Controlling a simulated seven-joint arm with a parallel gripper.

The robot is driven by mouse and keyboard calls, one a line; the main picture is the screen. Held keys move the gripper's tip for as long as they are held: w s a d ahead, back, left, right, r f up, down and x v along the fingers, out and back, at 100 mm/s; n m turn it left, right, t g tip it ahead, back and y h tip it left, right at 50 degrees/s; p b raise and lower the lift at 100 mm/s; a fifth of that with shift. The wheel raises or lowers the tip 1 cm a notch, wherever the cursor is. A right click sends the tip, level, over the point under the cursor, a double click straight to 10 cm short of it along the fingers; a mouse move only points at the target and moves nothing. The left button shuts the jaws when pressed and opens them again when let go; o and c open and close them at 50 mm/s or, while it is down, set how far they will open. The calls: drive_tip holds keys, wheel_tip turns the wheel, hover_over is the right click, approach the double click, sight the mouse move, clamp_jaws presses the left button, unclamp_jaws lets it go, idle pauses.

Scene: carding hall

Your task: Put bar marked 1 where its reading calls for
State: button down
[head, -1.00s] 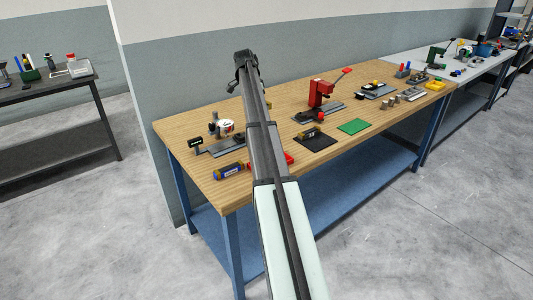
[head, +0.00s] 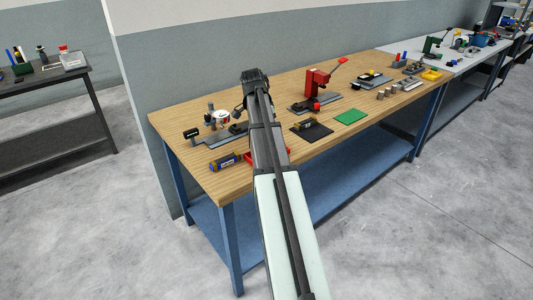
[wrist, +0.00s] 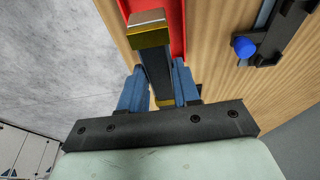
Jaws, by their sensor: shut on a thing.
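In the wrist view my gripper (wrist: 159,84) has its two blue fingers shut on a dark bar with brass-coloured ends (wrist: 154,60). No mark shows on the face of the bar that I see. A red tray (wrist: 180,22) lies beyond the bar; I cannot tell whether they touch. In the head view my arm hides the gripper, the held bar and most of the red tray (head: 250,156). A gauge with a round white dial (head: 222,117) stands on a grey plate at the left of the wooden bench.
A black mat (head: 318,133) with a small dark and yellow object, a bare green mat (head: 350,117) and a red press (head: 317,83) are right of my arm.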

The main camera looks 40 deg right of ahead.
drive_tip(key=shift+f, duration=4.7)
drive_tip(key=c, duration=0.8)
unclamp_jaws()
drive_tip(key=shift+f, duration=0.1)
drive_tip(key=v, duration=1.2)
